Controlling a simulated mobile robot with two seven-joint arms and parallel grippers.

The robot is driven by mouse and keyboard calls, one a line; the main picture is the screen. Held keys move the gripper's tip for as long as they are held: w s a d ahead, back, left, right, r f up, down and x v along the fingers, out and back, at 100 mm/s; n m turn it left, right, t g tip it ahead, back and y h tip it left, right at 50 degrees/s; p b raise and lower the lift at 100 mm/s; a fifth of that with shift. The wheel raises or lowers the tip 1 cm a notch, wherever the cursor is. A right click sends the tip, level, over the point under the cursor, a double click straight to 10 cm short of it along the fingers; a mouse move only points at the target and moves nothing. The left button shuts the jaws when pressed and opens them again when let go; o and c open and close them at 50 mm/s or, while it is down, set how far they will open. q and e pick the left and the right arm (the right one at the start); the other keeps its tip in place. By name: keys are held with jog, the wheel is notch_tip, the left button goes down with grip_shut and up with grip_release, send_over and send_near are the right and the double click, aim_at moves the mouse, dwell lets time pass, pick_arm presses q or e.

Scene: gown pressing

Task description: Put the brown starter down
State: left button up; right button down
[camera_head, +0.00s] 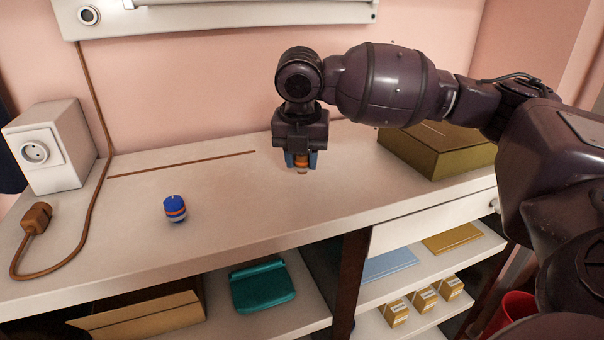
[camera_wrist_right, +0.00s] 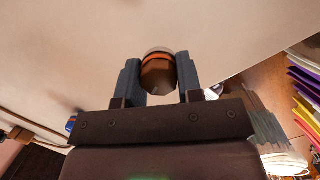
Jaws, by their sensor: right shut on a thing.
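The brown starter (camera_wrist_right: 158,75) is a small brown cylinder with an orange band and a pale end. It sits between the two fingers of my right gripper (camera_wrist_right: 160,80), which is shut on it. In the head view the right gripper (camera_head: 301,160) points down over the white worktop (camera_head: 350,195), with the brown starter (camera_head: 301,169) low between its fingers. I cannot tell whether the starter touches the worktop. A blue starter (camera_head: 175,209) with an orange band stands on the worktop to the left. My left gripper is not in view.
A white socket box (camera_head: 60,150) stands at the left, with a brown plug (camera_head: 37,217) and cord near it. An olive box (camera_head: 440,150) is at the back right. A teal case (camera_head: 262,287) and small boxes are on shelves below. The worktop's middle is clear.

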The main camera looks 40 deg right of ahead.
aim_at(302, 168)
jog(key=x, duration=0.3)
jog(key=shift+s+a+f, duration=0.15)
jog(key=shift+s+f, duration=0.1)
jog(key=shift+f, duration=0.15)
jog(key=c, duration=0.8)
grip_release()
jog(key=shift+f, duration=0.1)
jog(key=p+v, duration=0.1)
jog(key=v, duration=1.1)
